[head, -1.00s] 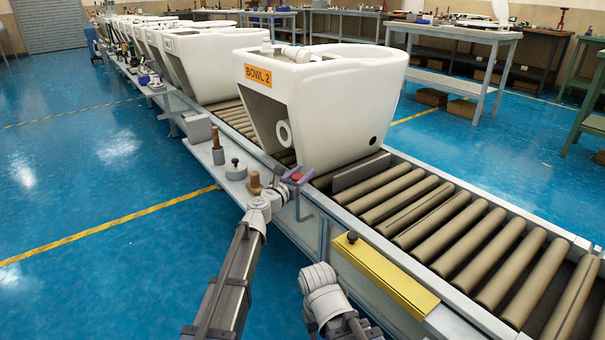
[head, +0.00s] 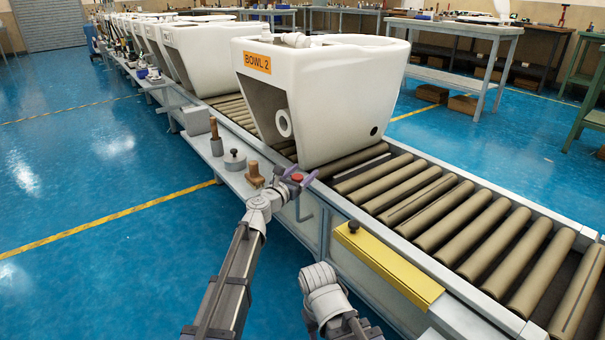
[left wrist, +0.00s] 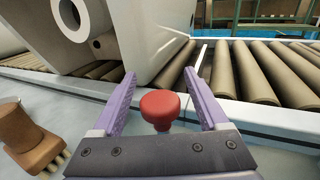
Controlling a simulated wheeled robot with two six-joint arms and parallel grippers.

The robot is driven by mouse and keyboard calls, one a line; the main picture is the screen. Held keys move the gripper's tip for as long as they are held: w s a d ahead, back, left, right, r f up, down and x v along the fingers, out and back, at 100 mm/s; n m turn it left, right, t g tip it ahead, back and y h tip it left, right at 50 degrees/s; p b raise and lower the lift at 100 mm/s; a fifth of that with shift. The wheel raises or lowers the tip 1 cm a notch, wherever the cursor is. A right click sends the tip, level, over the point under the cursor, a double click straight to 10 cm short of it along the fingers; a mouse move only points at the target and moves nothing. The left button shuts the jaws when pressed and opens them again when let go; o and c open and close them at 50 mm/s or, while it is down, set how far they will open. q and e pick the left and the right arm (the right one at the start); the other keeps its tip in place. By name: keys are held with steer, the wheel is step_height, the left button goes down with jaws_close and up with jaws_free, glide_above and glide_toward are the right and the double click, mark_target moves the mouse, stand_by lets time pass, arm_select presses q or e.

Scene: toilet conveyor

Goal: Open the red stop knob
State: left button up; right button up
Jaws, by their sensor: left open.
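The red stop knob (head: 297,178) is a small round red button at the conveyor's near side rail, in front of the bowl marked BOWL 2 (head: 330,100). It also shows in the left wrist view (left wrist: 160,104), between the two purple fingers. My left gripper (left wrist: 160,80) is open around the knob, with a gap on each side. In the head view the left gripper (head: 295,176) is at the knob. A thin pale strip (head: 360,168) lies between the rollers just right of the bowl. My right gripper is not visible; only part of that arm shows at the bottom.
A yellow box (head: 388,265) with a black knob is on the near rail to the right. A side shelf left of the gripper holds a brown-handled brush (head: 254,175), a grey lidded pot (head: 235,161) and another brush (head: 215,138). Rollers (head: 440,210) right of the bowl are empty.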

mark_target(294, 180)
arm_select(q)
steer(key=v, duration=0.8)
steer(key=shift+d, duration=0.1)
